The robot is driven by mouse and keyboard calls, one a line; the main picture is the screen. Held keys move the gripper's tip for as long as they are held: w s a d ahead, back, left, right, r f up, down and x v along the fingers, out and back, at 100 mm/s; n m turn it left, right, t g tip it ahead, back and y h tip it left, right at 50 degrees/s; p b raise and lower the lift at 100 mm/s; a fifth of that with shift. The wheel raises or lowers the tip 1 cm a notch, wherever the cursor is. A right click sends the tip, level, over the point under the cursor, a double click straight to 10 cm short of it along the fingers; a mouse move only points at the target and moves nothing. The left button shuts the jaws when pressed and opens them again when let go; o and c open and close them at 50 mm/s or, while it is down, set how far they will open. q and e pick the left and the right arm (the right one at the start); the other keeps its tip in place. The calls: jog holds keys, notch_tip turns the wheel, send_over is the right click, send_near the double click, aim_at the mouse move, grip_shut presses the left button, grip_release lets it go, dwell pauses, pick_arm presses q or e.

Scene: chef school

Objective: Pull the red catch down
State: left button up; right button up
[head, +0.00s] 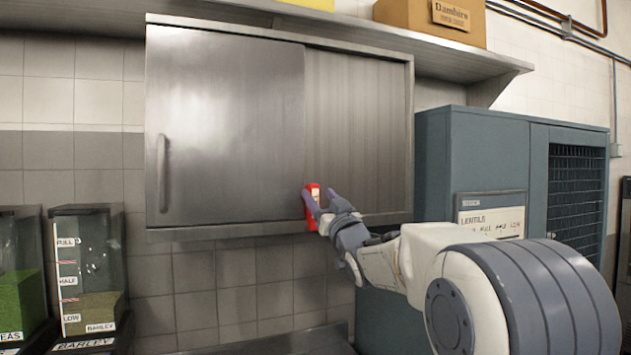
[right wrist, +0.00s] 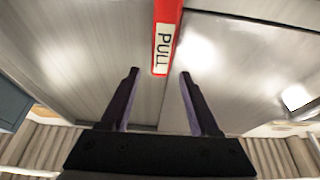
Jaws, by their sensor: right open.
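The red catch (head: 312,190) is at the lower edge of the sliding door (head: 220,110) of a steel wall cabinet, near where the two doors overlap. In the right wrist view the catch (right wrist: 166,35) is a red bar with a label reading PULL, ahead of the fingertips. My right gripper (head: 320,200) is at the catch in the head view. In the right wrist view the right gripper (right wrist: 159,72) is open, with the end of the catch roughly between its two fingertips. I cannot tell whether the fingers touch it. My left gripper is not in view.
A blue-grey cabinet (head: 480,150) with a label stands right of the steel cabinet. A shelf (head: 440,58) with a cardboard box (head: 430,18) runs above. Clear bins, including one marked barley (head: 95,270), stand at the left. Tiled wall shows below the steel cabinet.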

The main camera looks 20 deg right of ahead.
jog(key=shift+p+x, duration=0.45)
jog(key=shift+x, duration=0.8)
jog(key=shift+f, duration=0.1)
grip_shut()
dwell(0.4)
